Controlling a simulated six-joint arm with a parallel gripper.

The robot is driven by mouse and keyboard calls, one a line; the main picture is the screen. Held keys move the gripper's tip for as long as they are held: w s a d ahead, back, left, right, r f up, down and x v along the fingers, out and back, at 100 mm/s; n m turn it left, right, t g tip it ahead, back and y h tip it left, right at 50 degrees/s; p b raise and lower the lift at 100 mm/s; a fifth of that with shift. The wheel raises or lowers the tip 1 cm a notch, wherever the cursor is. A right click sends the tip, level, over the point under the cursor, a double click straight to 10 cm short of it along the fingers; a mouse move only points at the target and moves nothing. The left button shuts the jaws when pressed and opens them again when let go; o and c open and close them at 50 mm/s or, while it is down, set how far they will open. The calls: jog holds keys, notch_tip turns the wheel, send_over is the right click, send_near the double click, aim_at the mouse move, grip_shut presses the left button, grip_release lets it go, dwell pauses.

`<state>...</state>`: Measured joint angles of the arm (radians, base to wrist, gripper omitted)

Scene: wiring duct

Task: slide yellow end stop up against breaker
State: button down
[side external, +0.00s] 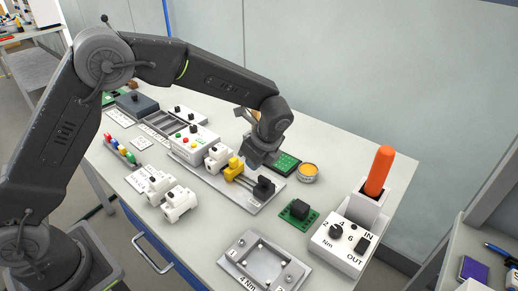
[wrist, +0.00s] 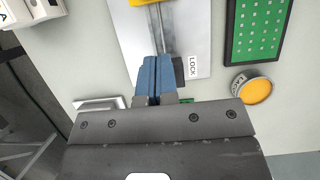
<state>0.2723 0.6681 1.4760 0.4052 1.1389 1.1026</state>
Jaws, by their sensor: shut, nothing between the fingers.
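The yellow end stop (side external: 233,168) sits on the metal rail (side external: 246,181) of a grey plate, just right of the white breaker (side external: 217,156) in the side view. The two look close together; I cannot tell whether they touch. Only an edge of the end stop (wrist: 147,2) shows at the top of the wrist view, and the breaker is not identifiable there. My gripper (wrist: 155,68) is shut and empty, its blue fingers together over the rail between the end stop and the black block (wrist: 180,70) by the LOCK label.
A black block (side external: 263,188) stands at the rail's near end. A green board (wrist: 257,30) and a round orange-topped tin (wrist: 255,91) lie beside the plate. Two white breakers (side external: 179,203) and an orange-handled tool (side external: 379,171) stand elsewhere on the table.

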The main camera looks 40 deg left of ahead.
aim_at(233, 160)
jog(key=shift+x, duration=1.05)
jog(key=a, duration=0.2)
jog(key=shift+a+r, duration=0.1)
jog(key=shift+a, duration=0.85)
jog(key=shift+a, duration=0.1)
jog(key=shift+a, duration=1.45)
jog(key=shift+d, duration=0.1)
